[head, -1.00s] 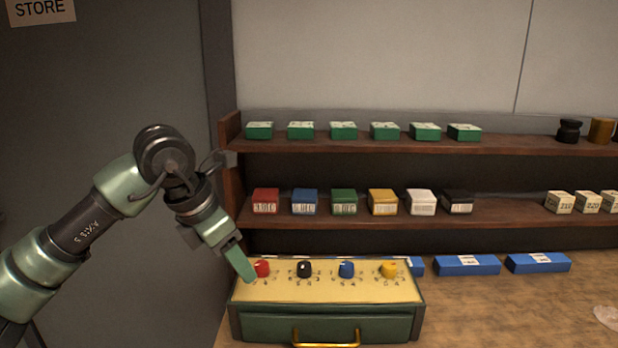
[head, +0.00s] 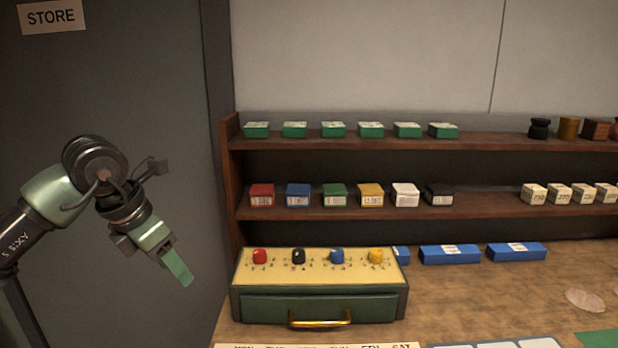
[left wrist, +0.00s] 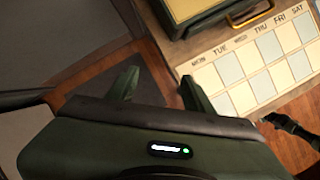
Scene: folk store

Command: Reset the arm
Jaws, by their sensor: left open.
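My left gripper (head: 178,268) hangs at the left in the head view, fingers pointing down and to the right. It is in front of the grey wall panel, left of the green control box and apart from it. In the left wrist view its two green fingers stand apart with nothing between them (left wrist: 160,90). My left arm comes in from the lower left with its elbow bent. In the left wrist view a dark green jointed part at the right edge looks like my other arm; no right gripper jaws can be made out.
The green control box (head: 320,307) with coloured knobs and a brass-handled drawer stands on the wooden counter (head: 490,290). A weekday chart (left wrist: 255,75) lies in front. Shelves (head: 480,205) behind hold small boxes. Blue boxes (head: 450,254) stand right of the control box.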

